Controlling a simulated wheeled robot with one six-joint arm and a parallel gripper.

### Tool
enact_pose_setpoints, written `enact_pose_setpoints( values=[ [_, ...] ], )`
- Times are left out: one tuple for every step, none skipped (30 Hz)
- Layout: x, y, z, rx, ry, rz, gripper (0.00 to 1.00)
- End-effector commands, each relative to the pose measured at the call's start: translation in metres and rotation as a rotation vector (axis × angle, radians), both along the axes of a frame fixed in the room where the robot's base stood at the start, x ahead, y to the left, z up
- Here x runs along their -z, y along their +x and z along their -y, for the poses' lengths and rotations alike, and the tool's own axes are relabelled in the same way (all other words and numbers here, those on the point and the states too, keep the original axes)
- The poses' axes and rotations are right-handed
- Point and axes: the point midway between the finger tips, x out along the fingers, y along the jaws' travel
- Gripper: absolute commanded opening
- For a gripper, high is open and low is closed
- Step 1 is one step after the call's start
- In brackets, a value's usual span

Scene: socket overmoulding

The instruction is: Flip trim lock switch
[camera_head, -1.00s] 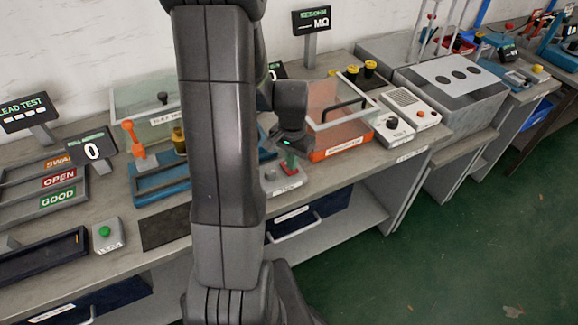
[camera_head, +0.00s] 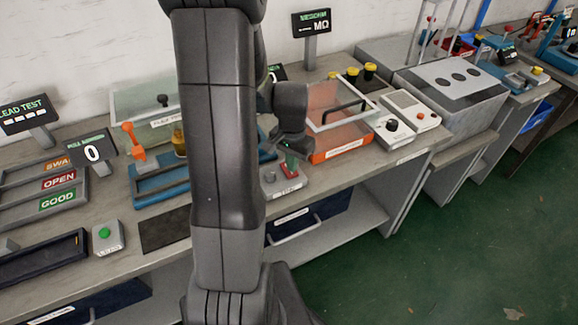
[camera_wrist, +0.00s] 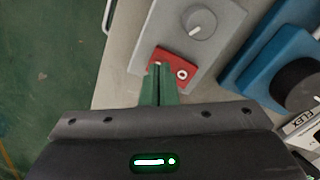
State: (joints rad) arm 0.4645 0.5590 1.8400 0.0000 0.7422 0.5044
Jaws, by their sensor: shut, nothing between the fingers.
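The trim switch unit is a small grey box (camera_head: 283,183) near the front edge of the bench, just right of my arm in the head view. In the wrist view the grey box (camera_wrist: 196,30) carries a round grey knob (camera_wrist: 199,25) and a red plate (camera_wrist: 177,68) with a small white round part. My gripper (camera_wrist: 159,68) has green fingers, shut and empty, with their tips over the red plate. The tips cover part of the plate, so the switch lever and its position cannot be made out. In the head view the fingers (camera_head: 290,172) are small and partly merge with the red part.
A blue fixture with a black knob (camera_wrist: 297,84) stands close to the right in the wrist view. An orange tray with a clear cover (camera_head: 340,140) stands right of the box. A drawer handle (camera_head: 293,232) juts out below the bench edge.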

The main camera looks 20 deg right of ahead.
Motion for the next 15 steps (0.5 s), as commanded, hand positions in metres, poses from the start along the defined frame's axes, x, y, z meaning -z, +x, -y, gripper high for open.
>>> enact_pose_setpoints(
  values=[
    [-0.008, 0.000, 0.000, 0.000, 0.000, 0.001, 0.00],
    [-0.011, 0.000, 0.000, 0.000, 0.000, 0.001, 0.00],
    [-0.014, 0.000, 0.000, 0.000, 0.000, 0.001, 0.00],
    [-0.017, 0.000, 0.000, 0.000, 0.000, 0.001, 0.00],
    [-0.019, 0.000, 0.000, 0.000, 0.000, 0.001, 0.00],
    [-0.022, 0.000, 0.000, 0.000, 0.000, 0.001, 0.00],
    [-0.025, 0.000, 0.000, 0.000, -0.001, 0.001, 0.00],
    [-0.027, 0.000, 0.000, 0.000, -0.001, 0.001, 0.00],
    [-0.030, 0.000, 0.000, 0.000, 0.000, 0.000, 0.00],
    [-0.033, 0.000, 0.000, 0.000, 0.000, 0.000, 0.00],
    [-0.035, 0.000, 0.000, 0.000, 0.000, 0.000, 0.00],
    [-0.038, 0.000, 0.000, 0.000, 0.000, 0.000, 0.00],
    [-0.040, 0.000, 0.000, 0.000, 0.000, 0.000, 0.00],
    [-0.043, 0.000, 0.000, 0.000, 0.000, 0.000, 0.00],
    [-0.046, 0.000, 0.000, 0.000, -0.001, 0.001, 0.00]
  ],
)
